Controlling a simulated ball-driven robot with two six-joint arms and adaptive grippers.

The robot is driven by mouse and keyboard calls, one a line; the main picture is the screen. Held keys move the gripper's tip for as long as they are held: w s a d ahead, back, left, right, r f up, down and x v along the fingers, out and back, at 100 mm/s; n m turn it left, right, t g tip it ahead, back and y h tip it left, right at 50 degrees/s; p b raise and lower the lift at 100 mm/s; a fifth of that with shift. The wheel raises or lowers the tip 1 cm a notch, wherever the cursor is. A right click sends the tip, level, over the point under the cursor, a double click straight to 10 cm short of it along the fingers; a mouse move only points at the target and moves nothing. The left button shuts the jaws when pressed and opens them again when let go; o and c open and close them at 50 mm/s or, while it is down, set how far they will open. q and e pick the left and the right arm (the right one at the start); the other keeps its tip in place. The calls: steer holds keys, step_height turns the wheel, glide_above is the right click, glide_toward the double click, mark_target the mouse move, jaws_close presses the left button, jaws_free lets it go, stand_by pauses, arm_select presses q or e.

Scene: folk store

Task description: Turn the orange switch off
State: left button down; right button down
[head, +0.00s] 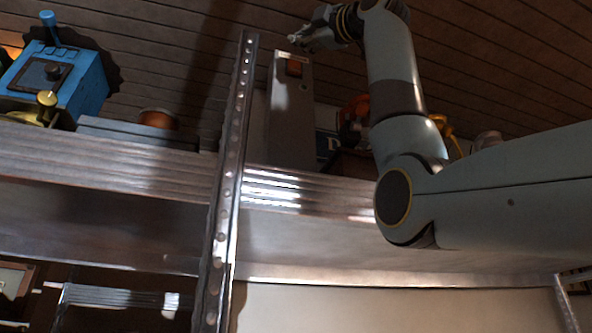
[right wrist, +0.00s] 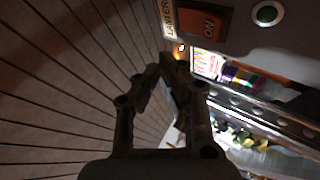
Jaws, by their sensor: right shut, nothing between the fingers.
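The orange switch (right wrist: 201,24) is marked "ON" and sits on a grey panel at the top of the right wrist view. In the head view the orange switch (head: 294,67) is near the top of a tall grey box (head: 290,120) standing on the metal shelf. My right gripper (head: 296,39) is just above the top of this box, with its fingertips pointing left. In the right wrist view the right gripper (right wrist: 163,68) is shut and empty, its tips below and left of the switch and apart from it in the picture. My left gripper is not in view.
A metal shelf post (head: 230,170) stands left of the box. A blue device (head: 58,80) is on the shelf at the left. Orange items (head: 355,108) stand right of the box. A plank wall is behind.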

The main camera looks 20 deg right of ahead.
steer(key=shift+s+f+b, duration=0.1)
steer(key=shift+s+b, duration=0.25)
steer(key=shift+s, duration=0.7)
steer(key=shift+f, duration=0.1)
